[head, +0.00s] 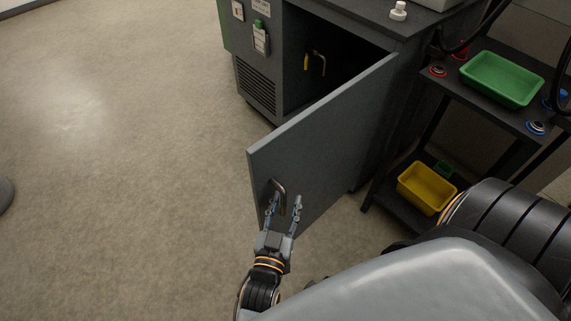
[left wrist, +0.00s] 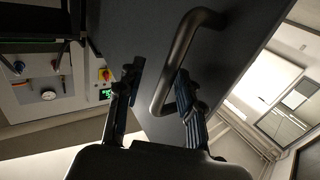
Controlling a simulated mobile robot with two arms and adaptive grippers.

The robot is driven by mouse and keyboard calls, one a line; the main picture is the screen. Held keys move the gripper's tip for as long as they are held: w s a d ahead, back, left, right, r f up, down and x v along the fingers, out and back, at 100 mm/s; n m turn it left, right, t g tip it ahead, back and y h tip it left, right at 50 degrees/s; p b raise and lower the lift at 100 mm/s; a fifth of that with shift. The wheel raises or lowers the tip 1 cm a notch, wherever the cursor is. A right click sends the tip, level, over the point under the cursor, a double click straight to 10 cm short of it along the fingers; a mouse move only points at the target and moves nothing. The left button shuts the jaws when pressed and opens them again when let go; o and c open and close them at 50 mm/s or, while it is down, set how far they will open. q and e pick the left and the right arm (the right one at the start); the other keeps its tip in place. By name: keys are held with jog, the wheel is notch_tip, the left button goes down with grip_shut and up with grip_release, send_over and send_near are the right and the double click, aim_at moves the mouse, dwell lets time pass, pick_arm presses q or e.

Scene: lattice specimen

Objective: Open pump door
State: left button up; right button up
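The pump door (head: 325,140) is a grey panel that stands swung out wide from the dark cabinet in the head view. Its curved metal handle (head: 279,194) is near the door's free edge. My left gripper (head: 284,201) is at the handle, with its two fingers spread apart. In the left wrist view the handle (left wrist: 178,62) runs between the fingers of the open left gripper (left wrist: 158,88), close to the right finger. I cannot tell whether that finger touches it. The door (left wrist: 125,30) fills the upper middle there. My right gripper is not in view.
The open cabinet (head: 262,80) shows yellow-handled fittings (head: 306,62) inside. A dark shelf cart to the right carries a green tray (head: 502,80) on top and a yellow bin (head: 427,188) below.

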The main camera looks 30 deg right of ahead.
pick_arm(q)
jog(key=v, duration=1.2)
